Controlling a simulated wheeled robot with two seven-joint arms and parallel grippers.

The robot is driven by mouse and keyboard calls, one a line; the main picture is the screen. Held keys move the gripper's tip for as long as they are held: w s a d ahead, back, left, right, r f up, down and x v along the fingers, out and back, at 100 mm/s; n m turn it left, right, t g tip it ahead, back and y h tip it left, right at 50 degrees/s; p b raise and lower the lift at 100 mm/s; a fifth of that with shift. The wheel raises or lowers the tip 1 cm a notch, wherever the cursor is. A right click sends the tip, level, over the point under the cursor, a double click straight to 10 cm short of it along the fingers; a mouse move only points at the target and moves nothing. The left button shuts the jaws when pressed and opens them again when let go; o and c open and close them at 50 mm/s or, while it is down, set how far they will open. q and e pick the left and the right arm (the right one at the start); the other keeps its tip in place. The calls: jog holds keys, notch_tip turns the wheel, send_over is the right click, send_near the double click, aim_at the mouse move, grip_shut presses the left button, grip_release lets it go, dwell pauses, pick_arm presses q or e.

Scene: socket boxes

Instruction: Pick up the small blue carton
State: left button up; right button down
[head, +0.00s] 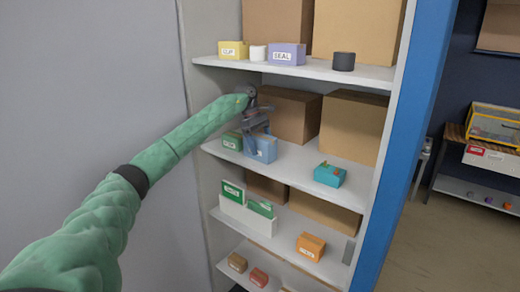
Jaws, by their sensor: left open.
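The small blue carton (266,149) stands on the second shelf from the top, toward its left end, with a white label on its front. My left gripper (256,146) is at this carton, with its open fingers reaching down in front of and beside it. The fingers hide part of the carton's left side. I cannot tell whether they touch it. My right gripper is not in view.
A green carton (232,141) stands close to the left of the blue one. A teal box (329,174) is farther right on the shelf (298,161), with clear surface between. Large brown boxes (291,116) stand behind. The upper shelf (320,70) is overhead.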

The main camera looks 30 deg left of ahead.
pick_arm(q)
jog(key=shift+a+f, duration=0.1)
jog(key=shift+f, duration=0.05)
jog(key=c, duration=1.4)
jog(key=shift+c, duration=0.4)
